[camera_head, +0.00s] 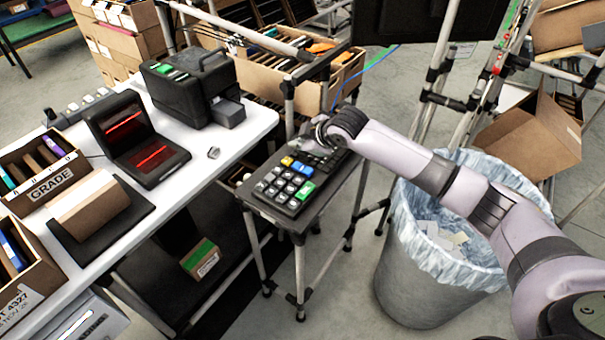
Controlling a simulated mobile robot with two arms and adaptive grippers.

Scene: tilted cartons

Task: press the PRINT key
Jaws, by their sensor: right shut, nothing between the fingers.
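A black keypad (262,206) lies on a small dark-topped stand right of the white table. It has several pale keys, a green key (306,190), blue keys (296,167) and a yellow key (287,161). The key lettering is too small to read, so I cannot tell which key is PRINT. My right gripper (318,158) is shut and empty at the far end of the keypad, beyond the blue keys. Its dark fingers blend with the dark surface, and I cannot tell whether they touch it. My left gripper is not in view.
A black printer-like machine (185,88) and a scanner with red lines (135,140) stand on the white table (215,180). A lined waste bin (430,270) stands below my right arm. An open carton (340,85) of files sits behind the stand.

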